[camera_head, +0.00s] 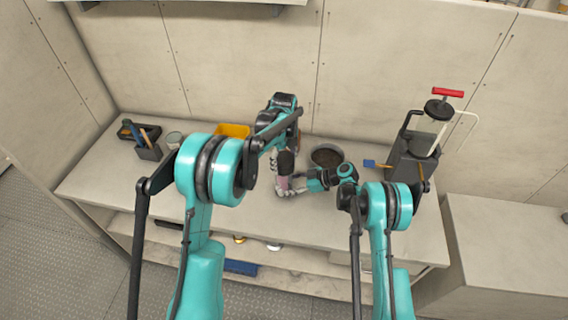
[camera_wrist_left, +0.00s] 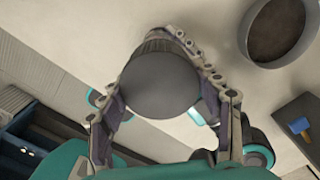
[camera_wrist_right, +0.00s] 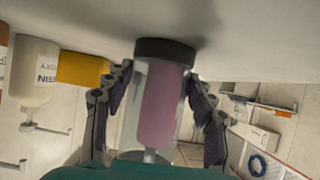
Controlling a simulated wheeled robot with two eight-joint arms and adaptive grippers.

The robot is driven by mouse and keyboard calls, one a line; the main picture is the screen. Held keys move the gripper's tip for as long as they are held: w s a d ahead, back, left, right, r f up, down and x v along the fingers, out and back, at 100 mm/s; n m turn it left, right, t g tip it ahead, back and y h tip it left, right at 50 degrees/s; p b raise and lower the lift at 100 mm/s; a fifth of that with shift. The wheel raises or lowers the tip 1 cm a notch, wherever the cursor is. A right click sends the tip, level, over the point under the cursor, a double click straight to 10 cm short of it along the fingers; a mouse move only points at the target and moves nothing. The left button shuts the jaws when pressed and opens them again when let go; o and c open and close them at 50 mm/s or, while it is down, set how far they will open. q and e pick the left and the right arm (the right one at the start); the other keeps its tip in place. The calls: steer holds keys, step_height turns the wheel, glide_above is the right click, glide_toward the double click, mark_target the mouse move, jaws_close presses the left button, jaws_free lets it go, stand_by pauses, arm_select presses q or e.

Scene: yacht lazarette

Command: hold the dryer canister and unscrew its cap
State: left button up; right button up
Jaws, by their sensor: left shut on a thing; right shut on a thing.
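The dryer canister (camera_head: 283,184) stands upright on the bench. It is a clear cylinder with pink filling, also in the right wrist view (camera_wrist_right: 163,105), where its dark base (camera_wrist_right: 165,50) meets the bench. Its dark round cap (camera_head: 286,162) is on top and fills the middle of the left wrist view (camera_wrist_left: 160,85). My left gripper (camera_wrist_left: 166,42) comes from above and is shut around the cap. My right gripper (camera_wrist_right: 162,80) comes from the side, low over the bench, and is shut around the clear body. The joint between cap and body is hidden.
A round dark pan (camera_head: 327,155) lies right of the canister. A yellow bin (camera_head: 233,131) and a tool holder (camera_head: 147,151) stand to the left. The wall closes off the back.

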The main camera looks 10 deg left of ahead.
mark_target(284, 159)
arm_select(q)
steer(key=shift+r, duration=0.15)
steer(key=shift+r, duration=1.9)
arm_select(e)
steer(key=o, duration=1.8)
steer(key=shift+c, duration=0.2)
steer(key=v, duration=1.2)
steer(key=shift+f, duration=0.1)
